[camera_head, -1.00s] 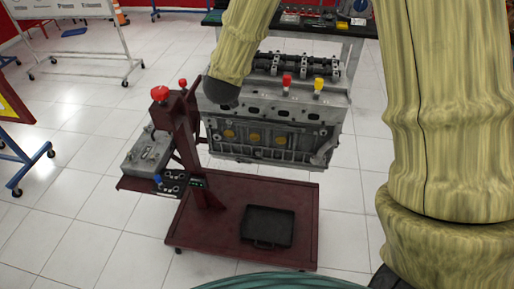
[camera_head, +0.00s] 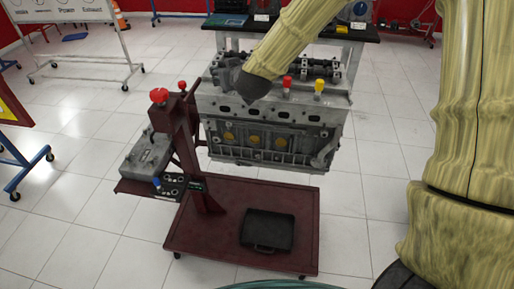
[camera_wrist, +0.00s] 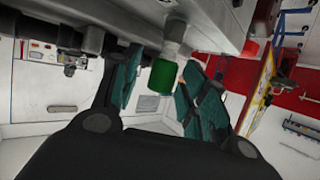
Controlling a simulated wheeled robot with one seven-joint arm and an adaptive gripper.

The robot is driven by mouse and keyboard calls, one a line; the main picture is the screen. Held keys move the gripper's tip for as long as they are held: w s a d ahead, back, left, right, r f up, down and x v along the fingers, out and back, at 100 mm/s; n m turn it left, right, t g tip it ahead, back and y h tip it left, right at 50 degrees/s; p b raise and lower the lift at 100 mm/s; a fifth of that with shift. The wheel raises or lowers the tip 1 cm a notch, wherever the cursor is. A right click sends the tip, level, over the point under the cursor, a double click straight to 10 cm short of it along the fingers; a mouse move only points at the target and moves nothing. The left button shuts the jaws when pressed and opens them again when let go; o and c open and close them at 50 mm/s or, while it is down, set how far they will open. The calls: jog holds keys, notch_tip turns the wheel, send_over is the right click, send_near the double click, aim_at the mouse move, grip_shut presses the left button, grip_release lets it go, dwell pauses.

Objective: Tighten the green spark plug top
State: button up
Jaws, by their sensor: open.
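The green spark plug top (camera_wrist: 162,77) shows in the wrist view, with a pale metal shaft joining it to the engine. My gripper (camera_wrist: 163,88) is open, its green-padded fingers on either side of the green top. I cannot tell whether either finger touches it. In the head view my gripper (camera_head: 226,75) is over the left part of the engine block (camera_head: 265,135), and the green top is hidden there behind my arm. A red top (camera_head: 287,82) and a yellow top (camera_head: 319,87) stand upright on the engine to the right of my gripper.
The engine hangs on a dark red stand (camera_head: 190,150) with a red knob (camera_head: 159,96) left of my gripper. A battery (camera_head: 147,155) sits on its side tray. A black case (camera_head: 267,230) lies on the stand's base. A workbench (camera_head: 375,33) stands behind.

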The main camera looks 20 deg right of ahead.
jog(key=shift+n+g+y, duration=0.8)
jog(key=shift+n+y, duration=2)
jog(key=shift+y, duration=0.4)
